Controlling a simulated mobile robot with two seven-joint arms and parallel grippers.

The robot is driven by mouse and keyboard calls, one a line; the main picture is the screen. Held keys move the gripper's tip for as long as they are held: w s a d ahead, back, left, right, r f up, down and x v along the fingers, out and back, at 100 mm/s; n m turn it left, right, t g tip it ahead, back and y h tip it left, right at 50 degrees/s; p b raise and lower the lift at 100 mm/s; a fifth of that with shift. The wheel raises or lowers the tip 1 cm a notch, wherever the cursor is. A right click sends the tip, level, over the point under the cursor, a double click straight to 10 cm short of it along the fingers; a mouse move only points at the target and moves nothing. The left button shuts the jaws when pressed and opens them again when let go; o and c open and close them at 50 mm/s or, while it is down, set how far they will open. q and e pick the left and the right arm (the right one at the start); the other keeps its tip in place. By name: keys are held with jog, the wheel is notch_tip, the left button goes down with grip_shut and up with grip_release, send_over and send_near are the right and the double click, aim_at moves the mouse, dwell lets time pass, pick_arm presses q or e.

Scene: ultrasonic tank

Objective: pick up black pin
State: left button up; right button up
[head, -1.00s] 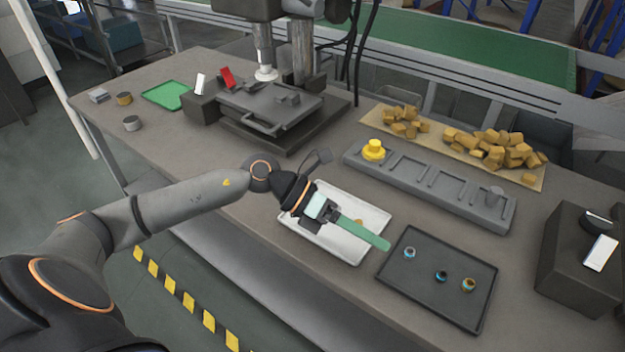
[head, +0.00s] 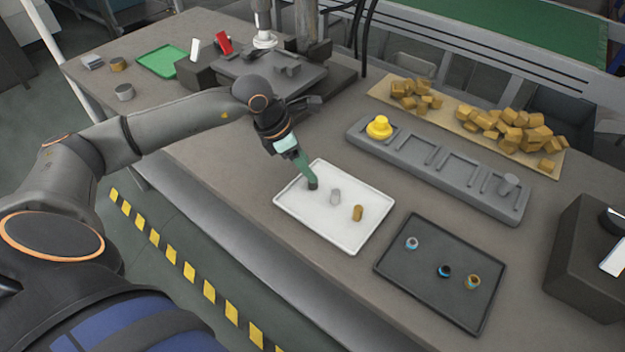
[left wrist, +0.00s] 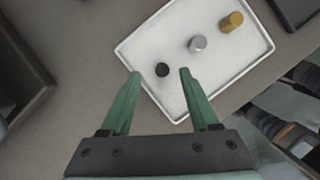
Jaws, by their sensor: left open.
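The black pin (head: 313,184) stands in the left part of the white tray (head: 345,240), partly covered by my fingers in the head view. In the left wrist view the black pin (left wrist: 162,70) lies just beyond and between the tips of my open left gripper (left wrist: 160,72). My left gripper (head: 308,178) has green fingers that point down at the tray's left corner; nothing is between them. A silver pin (head: 335,196) and a brass pin (head: 357,213) stand in the same tray, to the right. My right gripper is not in view.
A dark tray (head: 400,284) with several small coloured rings lies right of the white tray. A grey slotted block (head: 440,170) with a yellow knob (head: 379,127) stands behind. A press (head: 270,75) stands behind my left wrist. Bare table lies left of the white tray.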

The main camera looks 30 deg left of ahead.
pick_arm(q)
jog(key=x, duration=0.5)
jog(key=shift+s+f+p, duration=0.1)
jog(key=shift+s+p, duration=0.15)
jog(key=shift+p, duration=0.05)
jog(key=shift+c, duration=0.4)
grip_shut()
